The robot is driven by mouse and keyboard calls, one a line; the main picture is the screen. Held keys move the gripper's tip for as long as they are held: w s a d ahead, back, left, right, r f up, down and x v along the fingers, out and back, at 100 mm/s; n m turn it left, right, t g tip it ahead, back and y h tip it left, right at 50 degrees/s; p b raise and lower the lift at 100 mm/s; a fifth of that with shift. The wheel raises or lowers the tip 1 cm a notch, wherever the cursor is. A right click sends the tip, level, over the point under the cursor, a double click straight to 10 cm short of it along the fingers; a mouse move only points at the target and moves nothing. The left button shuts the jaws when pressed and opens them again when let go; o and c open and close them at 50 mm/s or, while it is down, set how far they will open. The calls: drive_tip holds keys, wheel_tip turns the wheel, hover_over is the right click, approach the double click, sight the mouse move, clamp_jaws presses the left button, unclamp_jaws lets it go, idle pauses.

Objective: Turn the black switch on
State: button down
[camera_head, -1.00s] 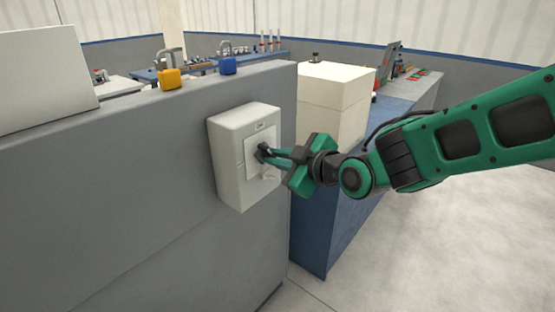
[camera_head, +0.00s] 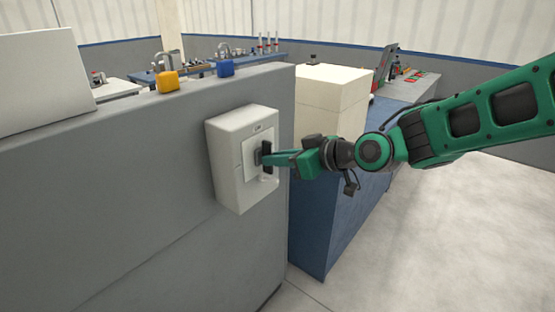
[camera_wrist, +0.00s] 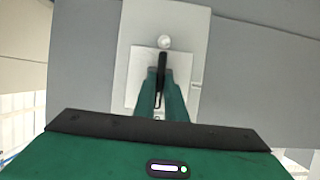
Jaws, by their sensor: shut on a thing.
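The black switch (camera_head: 264,149) sits on the front of a white box (camera_head: 230,165) mounted on the grey wall. My gripper (camera_head: 270,160) reaches it from the right, its green fingers closed around the switch. In the wrist view, the black switch (camera_wrist: 162,66) stands out lengthwise between the two fingertips of my gripper (camera_wrist: 161,88). The fingers hide part of the switch and of the plate behind it.
A small round white knob (camera_wrist: 165,42) is beside the switch. A cream box (camera_head: 330,100) stands on the blue bench behind my arm. The floor at right is clear.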

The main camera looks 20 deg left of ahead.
drive_tip(key=shift+w+d+r, duration=0.1)
drive_tip(key=shift+w+r, duration=0.1)
drive_tip(key=shift+w, duration=0.05)
drive_tip(key=c, duration=1.9)
unclamp_jaws()
drive_tip(key=shift+o, duration=0.4)
drive_tip(key=shift+f, duration=0.1)
drive_tip(key=shift+s, duration=0.1)
drive_tip(key=v, duration=1)
drive_tip(key=shift+d, duration=0.35)
